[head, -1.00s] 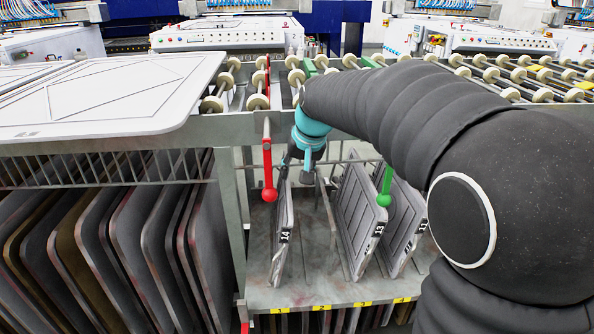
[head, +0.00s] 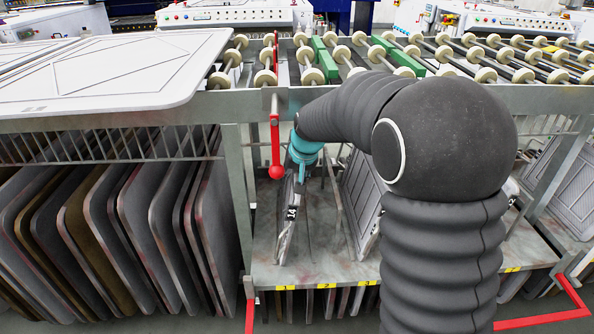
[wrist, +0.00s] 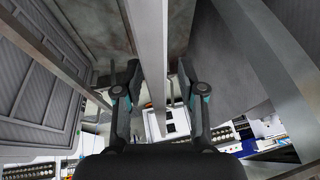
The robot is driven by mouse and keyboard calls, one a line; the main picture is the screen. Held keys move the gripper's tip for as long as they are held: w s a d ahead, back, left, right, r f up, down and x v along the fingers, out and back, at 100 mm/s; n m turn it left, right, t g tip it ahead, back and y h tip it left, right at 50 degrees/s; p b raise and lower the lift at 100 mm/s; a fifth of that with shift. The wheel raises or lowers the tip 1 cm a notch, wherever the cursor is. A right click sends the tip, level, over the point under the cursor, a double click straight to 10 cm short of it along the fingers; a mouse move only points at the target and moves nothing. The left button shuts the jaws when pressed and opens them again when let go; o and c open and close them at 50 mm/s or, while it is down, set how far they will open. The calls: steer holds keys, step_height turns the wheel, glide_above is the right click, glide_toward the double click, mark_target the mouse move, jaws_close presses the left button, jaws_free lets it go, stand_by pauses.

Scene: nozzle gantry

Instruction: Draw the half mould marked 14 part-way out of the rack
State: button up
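The half mould marked 14 (head: 288,228) stands on edge, leaning slightly, in the left part of the rack (head: 315,268) in the head view. Its dark label with the number faces the front. My gripper (head: 299,180) is at the mould's upper end, partly hidden by my wrist. In the wrist view my gripper (wrist: 158,68) has its two fingers apart. A pale upright edge, seemingly of the half mould (wrist: 150,45), runs between them. A gap shows beside the right finger, and contact with the left finger cannot be told.
A red-ball lever (head: 276,170) hangs just left of the mould. Another half mould (head: 362,195) stands to the right, partly behind my arm. Rollers (head: 300,58) lie above the rack. A large pale panel (head: 110,72) lies at left above several dark plates (head: 150,225).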

steer(key=shift+w+a+f, duration=0.1)
steer(key=shift+w+f, duration=0.05)
steer(key=shift+f, duration=0.2)
jaws_close()
stand_by(0.3)
